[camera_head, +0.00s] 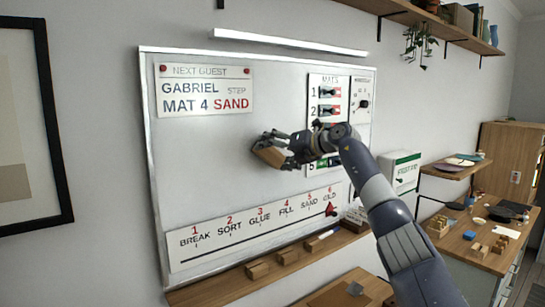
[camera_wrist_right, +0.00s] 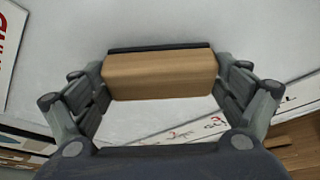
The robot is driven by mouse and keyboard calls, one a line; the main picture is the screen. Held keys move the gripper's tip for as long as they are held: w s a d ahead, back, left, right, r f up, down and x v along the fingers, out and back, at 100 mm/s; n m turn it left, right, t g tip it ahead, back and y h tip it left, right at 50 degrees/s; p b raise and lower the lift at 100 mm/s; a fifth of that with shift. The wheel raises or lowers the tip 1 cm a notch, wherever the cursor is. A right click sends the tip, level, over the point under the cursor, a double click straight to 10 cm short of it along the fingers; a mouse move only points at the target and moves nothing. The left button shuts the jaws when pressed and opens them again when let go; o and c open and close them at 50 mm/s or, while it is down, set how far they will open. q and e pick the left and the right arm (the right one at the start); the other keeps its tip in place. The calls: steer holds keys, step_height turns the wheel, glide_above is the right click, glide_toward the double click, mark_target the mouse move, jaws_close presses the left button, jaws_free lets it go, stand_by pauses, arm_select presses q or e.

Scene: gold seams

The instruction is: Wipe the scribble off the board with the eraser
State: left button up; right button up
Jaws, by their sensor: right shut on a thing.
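A white board (camera_head: 205,150) hangs on the wall. My right gripper (camera_head: 276,148) is shut on the eraser (camera_head: 268,154), a wooden block with a dark pad. In the right wrist view the eraser (camera_wrist_right: 160,75) sits between the two fingers (camera_wrist_right: 160,80), its dark pad side toward the board (camera_wrist_right: 225,25). The eraser is at or very near the board's middle; I cannot tell if it touches. No scribble shows on the bare board; my right gripper and arm hide part of the surface. My left gripper is not in view.
A card reading "MAT 4 SAND" (camera_head: 205,90), a mats panel (camera_head: 327,90) and a step strip (camera_head: 255,228) are on the board. Wooden blocks (camera_head: 258,270) lie on the ledge (camera_head: 215,290) below. A white-and-green box (camera_head: 402,170) and a cluttered desk (camera_head: 480,240) stand at right.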

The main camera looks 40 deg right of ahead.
steer(key=s+b, duration=0.1)
steer(key=s, duration=0.1)
steer(key=s+b, duration=0.1)
steer(key=s, duration=0.1)
steer(key=shift+f, duration=0.2)
steer(key=shift+s+a+r+b, duration=0.15)
steer(key=shift+s+b, duration=0.4)
steer(key=shift+s, duration=0.1)
steer(key=s+b, duration=0.2)
steer(key=s, duration=0.1)
steer(key=shift+a, duration=0.15)
